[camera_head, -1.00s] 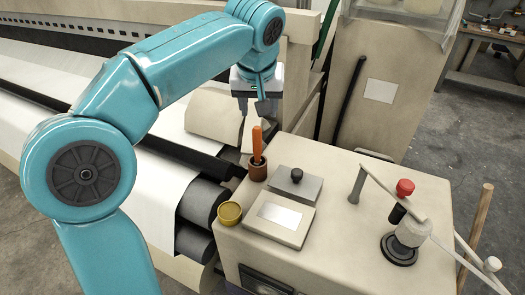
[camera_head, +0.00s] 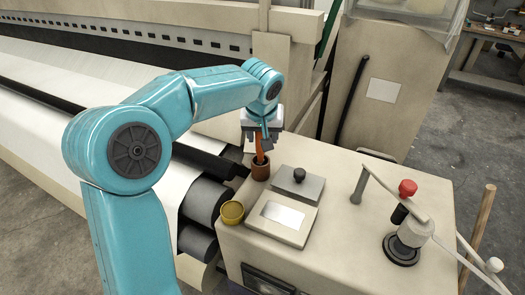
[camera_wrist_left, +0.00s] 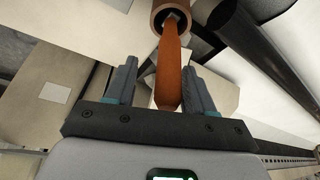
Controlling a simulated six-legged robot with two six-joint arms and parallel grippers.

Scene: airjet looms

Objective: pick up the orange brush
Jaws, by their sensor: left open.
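The orange brush (camera_head: 260,148) stands upright in a brown cup (camera_head: 260,171) on the cream machine top. Its upper part is partly hidden by my left gripper (camera_head: 256,148) in the head view. The cup (camera_wrist_left: 170,10) shows at the top of that view. My right gripper is not in view.
A yellow round tin (camera_head: 232,212) and a grey box with a black knob (camera_head: 298,180) stand near the cup. A flat box with a pale panel (camera_head: 281,217) lies in front. A lever with a red knob (camera_head: 407,188) stands at right. Dark rollers (camera_head: 205,200) lie at left.

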